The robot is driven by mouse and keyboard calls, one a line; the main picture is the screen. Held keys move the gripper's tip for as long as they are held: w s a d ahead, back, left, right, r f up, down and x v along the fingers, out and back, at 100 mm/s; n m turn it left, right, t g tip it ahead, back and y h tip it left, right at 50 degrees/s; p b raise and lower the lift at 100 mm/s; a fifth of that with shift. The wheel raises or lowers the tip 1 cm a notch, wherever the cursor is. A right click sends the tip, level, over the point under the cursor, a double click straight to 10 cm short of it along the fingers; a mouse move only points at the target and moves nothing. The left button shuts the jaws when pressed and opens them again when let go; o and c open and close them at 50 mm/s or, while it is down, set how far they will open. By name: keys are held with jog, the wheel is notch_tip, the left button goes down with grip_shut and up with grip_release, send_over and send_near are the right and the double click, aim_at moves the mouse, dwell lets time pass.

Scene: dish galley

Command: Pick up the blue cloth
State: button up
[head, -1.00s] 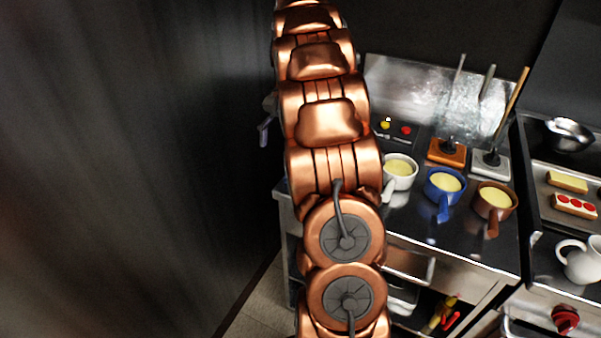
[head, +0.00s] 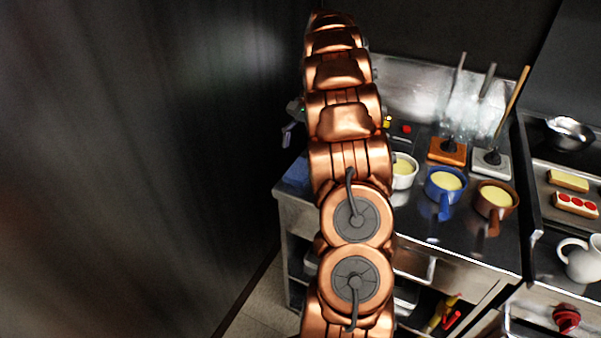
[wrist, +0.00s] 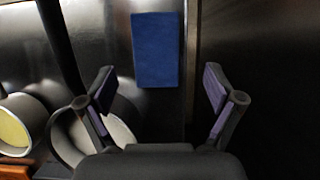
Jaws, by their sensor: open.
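The blue cloth (wrist: 155,50) lies flat as a rectangle on the dark metal counter in the wrist view, near the counter's edge. In the head view the cloth (head: 297,172) shows at the counter's left end, partly hidden by my arm. My gripper (wrist: 159,82) is open and empty above the counter. Its two fingers are spread to either side of the cloth's near end in the wrist view, with the cloth apart from them. In the head view my arm hides most of the gripper.
A white pot (head: 404,173), a blue pot (head: 444,184) and a brown pot (head: 495,199) stand on the counter. The white pot (wrist: 119,133) is close to my left finger in the wrist view. A dark wall (head: 150,170) rises at left.

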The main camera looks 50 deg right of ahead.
aim_at(301, 168)
jog(key=shift+s+a+f+p, duration=0.2)
jog(key=shift+f+p, duration=0.1)
jog(key=shift+f, duration=0.2)
jog(key=shift+s+a+f+p, duration=0.2)
jog(key=shift+f+p, duration=0.1)
jog(key=shift+f, duration=0.2)
jog(key=shift+x, duration=1.15)
jog(key=shift+f, duration=0.2)
jog(key=shift+f, duration=0.3)
jog(key=c, duration=1.2)
jog(key=shift+r, duration=0.1)
jog(key=shift+c, duration=0.2)
notch_tip(301, 168, up, 10)
jog(key=shift+r+b, duration=0.2)
jog(key=shift+b, duration=0.1)
